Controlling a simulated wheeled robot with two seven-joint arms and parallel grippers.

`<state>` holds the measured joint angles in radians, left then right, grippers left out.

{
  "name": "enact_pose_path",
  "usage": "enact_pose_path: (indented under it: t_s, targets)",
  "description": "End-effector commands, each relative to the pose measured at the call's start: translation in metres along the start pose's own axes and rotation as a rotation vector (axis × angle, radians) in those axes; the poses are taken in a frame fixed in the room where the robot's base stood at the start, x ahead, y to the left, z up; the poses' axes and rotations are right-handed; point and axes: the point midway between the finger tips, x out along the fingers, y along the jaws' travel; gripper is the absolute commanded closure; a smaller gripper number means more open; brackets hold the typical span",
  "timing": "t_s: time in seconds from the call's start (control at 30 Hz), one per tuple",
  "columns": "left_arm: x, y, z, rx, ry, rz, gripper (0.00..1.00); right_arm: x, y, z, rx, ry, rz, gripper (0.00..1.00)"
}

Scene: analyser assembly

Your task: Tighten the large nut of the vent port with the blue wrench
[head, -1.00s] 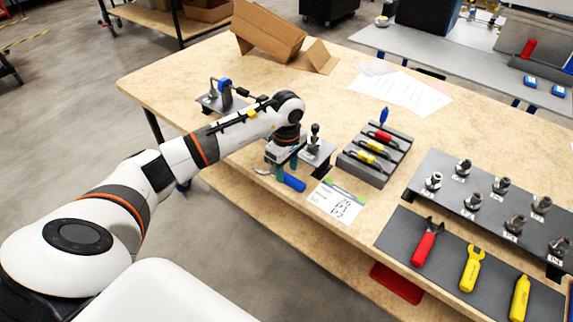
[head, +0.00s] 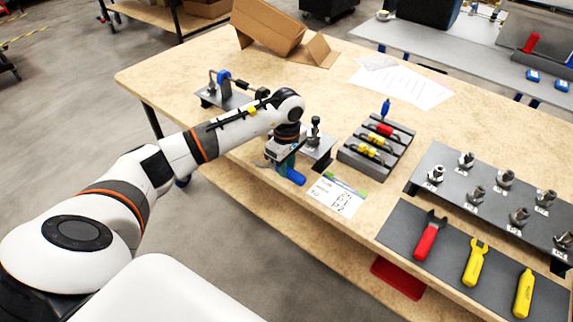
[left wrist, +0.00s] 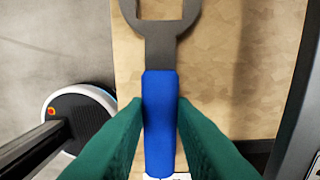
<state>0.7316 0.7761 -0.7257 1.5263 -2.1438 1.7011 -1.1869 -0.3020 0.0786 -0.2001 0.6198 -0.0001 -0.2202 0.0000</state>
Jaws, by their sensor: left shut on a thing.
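My left gripper (head: 281,166) is shut on the blue wrench (head: 292,177) near the table's front edge. In the left wrist view, the green fingers (left wrist: 150,135) close on both sides of the wrench's blue handle (left wrist: 159,105). Its grey head (left wrist: 165,40) points away from the gripper, cut off by the picture's top edge, with no nut in the visible opening. A dark plate with an upright metal fitting (head: 315,130) stands just right of the gripper. I cannot tell whether this is the vent port; its large nut is not clear. My right gripper is out of view.
A label card (head: 336,194) lies right of the wrench. A grey rack (head: 362,165) holds colored tools. A red wrench (head: 428,238) and yellow tools lie on a dark mat (head: 400,232). Another fixture (head: 222,92) stands behind my left arm.

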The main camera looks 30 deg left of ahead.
Motion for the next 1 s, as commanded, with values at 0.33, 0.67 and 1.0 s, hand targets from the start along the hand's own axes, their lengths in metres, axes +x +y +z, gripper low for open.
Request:
enact_pose_path:
  t_s: [0.33, 0.67, 1.0]
  targets:
    - [-0.028, 0.0, -0.005, 0.001, -0.001, -0.001, 1.0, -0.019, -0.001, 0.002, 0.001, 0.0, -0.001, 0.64]
    - [-0.061, 0.0, -0.014, 0.0, 0.0, -0.001, 1.0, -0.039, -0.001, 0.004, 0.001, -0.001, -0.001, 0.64]
    - [-0.061, 0.001, -0.017, 0.019, 0.0, -0.002, 1.0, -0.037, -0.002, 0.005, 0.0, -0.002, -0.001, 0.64]
